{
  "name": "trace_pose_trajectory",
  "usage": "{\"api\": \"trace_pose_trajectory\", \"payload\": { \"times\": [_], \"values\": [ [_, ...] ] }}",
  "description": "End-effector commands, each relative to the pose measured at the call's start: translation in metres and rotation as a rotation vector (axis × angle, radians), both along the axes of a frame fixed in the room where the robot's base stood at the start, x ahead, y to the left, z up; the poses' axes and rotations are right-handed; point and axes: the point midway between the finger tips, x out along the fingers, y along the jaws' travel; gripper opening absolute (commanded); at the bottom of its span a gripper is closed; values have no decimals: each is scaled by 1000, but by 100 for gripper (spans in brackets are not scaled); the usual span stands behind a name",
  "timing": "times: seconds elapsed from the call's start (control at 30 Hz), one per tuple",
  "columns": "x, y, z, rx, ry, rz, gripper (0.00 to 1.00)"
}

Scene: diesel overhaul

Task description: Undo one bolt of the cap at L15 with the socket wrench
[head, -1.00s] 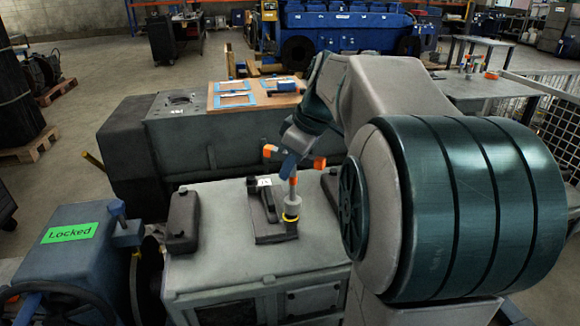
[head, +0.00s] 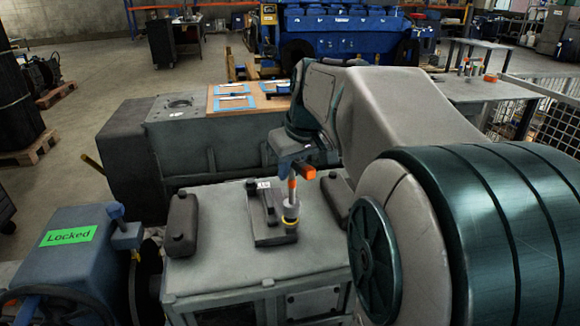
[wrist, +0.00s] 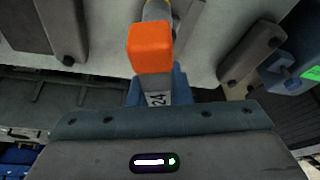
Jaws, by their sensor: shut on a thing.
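The socket wrench (head: 291,196) stands upright, with an orange cross handle on top and its grey socket low over the near end of the cap. A yellow ring (head: 290,220) shows at the socket's foot. The cap (head: 265,212) is a dark block with a small white label at its far end; the label is too small to read surely. The bolt under the socket is hidden. My gripper (head: 294,160) is shut on the wrench's handle above the cap. In the wrist view, the orange handle end (wrist: 151,48) juts out in front of the blue fingers (wrist: 156,88).
Dark caps stand to the left (head: 181,222) and right (head: 336,196) on the grey engine top (head: 225,250). A blue unit with a green "Locked" sign (head: 68,236) stands at the left. Behind is a wooden board (head: 230,104) with blue-framed items.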

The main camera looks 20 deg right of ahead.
Motion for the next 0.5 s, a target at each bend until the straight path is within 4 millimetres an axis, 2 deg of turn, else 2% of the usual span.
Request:
{"api": "trace_pose_trajectory", "payload": {
  "times": [0.5],
  "values": [
    [0, -1, 1, -6, -1, -264, 0]
  ]
}}
